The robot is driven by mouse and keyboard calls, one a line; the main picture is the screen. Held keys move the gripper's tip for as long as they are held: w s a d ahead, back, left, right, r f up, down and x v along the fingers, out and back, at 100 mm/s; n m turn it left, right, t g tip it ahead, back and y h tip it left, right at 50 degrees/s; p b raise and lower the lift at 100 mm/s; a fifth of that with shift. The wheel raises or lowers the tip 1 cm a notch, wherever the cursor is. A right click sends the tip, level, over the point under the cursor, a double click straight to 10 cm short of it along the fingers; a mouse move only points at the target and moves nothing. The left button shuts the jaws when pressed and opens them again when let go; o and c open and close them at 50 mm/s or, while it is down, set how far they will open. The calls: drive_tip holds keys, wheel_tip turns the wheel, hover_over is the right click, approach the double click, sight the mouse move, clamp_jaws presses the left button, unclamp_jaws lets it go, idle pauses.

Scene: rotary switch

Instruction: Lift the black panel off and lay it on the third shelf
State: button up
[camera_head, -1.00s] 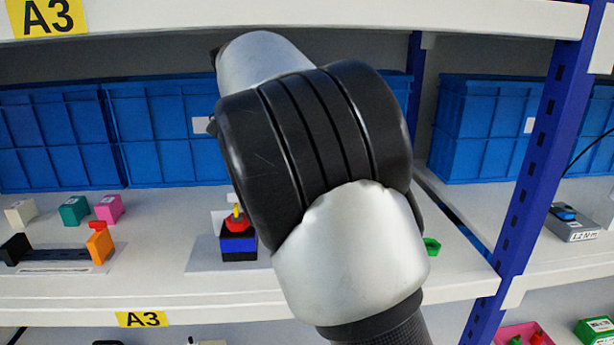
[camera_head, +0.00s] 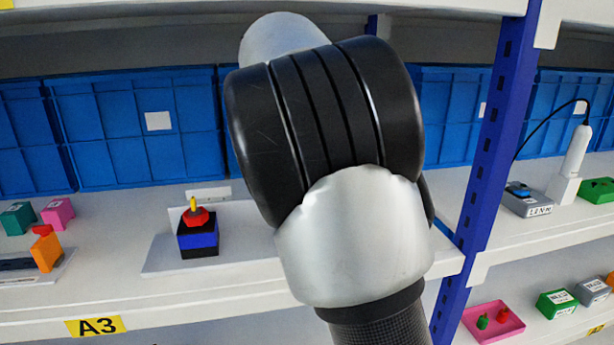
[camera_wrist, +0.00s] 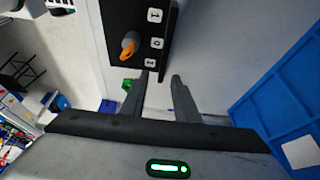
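My gripper (camera_wrist: 161,76) is open and empty in the wrist view. Its fingertips are just below the panel's lower right corner, one on each side of the line of its edge. I cannot tell whether they touch it. A shelf board (camera_head: 110,300) with an A3 label runs across the head view; I cannot tell which shelf is the third.
A black, blue and red block (camera_head: 198,238) stands on a pale plate left of my arm. Blue bins (camera_head: 130,135) line the back. A blue post (camera_head: 500,130) rises right of my arm. A grey box (camera_head: 525,203) and a pink tray (camera_head: 492,322) are farther right.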

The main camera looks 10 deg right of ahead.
drive_tip(key=shift+f, duration=0.2)
clamp_jaws()
